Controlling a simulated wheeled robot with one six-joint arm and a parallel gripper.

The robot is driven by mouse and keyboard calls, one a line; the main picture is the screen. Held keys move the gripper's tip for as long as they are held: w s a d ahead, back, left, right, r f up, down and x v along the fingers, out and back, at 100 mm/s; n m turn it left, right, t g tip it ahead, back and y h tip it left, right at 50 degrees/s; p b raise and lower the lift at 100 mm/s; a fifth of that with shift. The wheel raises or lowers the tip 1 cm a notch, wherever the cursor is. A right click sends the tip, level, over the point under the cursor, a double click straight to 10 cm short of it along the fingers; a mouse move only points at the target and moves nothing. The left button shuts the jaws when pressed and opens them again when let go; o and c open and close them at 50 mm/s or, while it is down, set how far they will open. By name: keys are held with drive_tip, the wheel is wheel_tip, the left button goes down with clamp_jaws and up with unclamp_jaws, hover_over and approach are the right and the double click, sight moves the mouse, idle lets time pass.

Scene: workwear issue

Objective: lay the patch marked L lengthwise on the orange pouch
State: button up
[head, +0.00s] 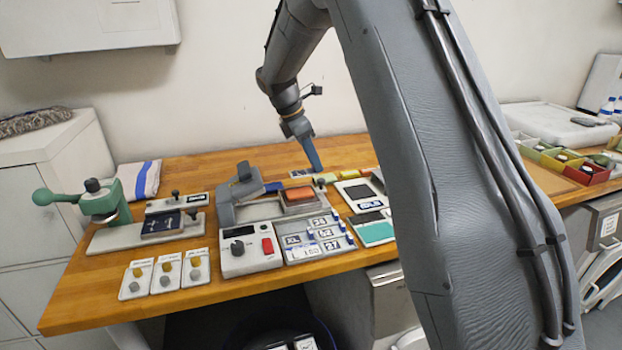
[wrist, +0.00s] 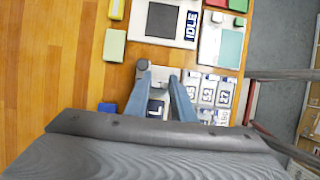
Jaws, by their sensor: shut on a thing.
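My gripper (head: 319,168) has blue fingers and hangs over the back of the bench, behind the orange pouch. In the wrist view my gripper (wrist: 160,98) is shut on the dark patch marked L (wrist: 156,108), which shows between the fingers with a pale letter. The orange pouch (head: 299,193) lies flat on the raised pad of a grey press, below and in front of the fingers in the head view. I cannot make out the pouch in the wrist view. How far the patch is above the bench is hard to tell.
The press's white control box (head: 250,254) has a red button. A rack of labelled tiles (head: 326,246) stands beside it. A display unit (head: 357,190) and a teal pad (head: 376,233) lie to the right. A green hand press (head: 103,200) stands at left. Bare wood shows at the back left.

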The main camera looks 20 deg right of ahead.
sight(311, 171)
drive_tip(key=shift+f+p, duration=0.8)
drive_tip(key=shift+f, duration=2.05)
drive_tip(key=shift+f, duration=0.1)
drive_tip(key=o, duration=1)
drive_tip(key=b+v, duration=0.4)
drive_tip(key=v, duration=0.8)
drive_tip(key=s+f+m+y, duration=0.1)
drive_tip(key=s+f+m, duration=0.3)
drive_tip(key=s, duration=0.6)
drive_tip(key=s+a+f+m+y, duration=0.1)
drive_tip(key=s+f+m+y, duration=0.1)
drive_tip(key=s+f+m, duration=0.3)
drive_tip(key=s+f+m+t+y, duration=0.1)
drive_tip(key=s+f+m, duration=0.3)
drive_tip(key=s+m, duration=0.5)
drive_tip(key=shift+s+a+f, duration=0.1)
drive_tip(key=shift+s+f, duration=0.05)
drive_tip(key=shift+s, duration=1.9)
drive_tip(key=shift+s+a+f, duration=0.1)
drive_tip(key=shift+s, duration=1.9)
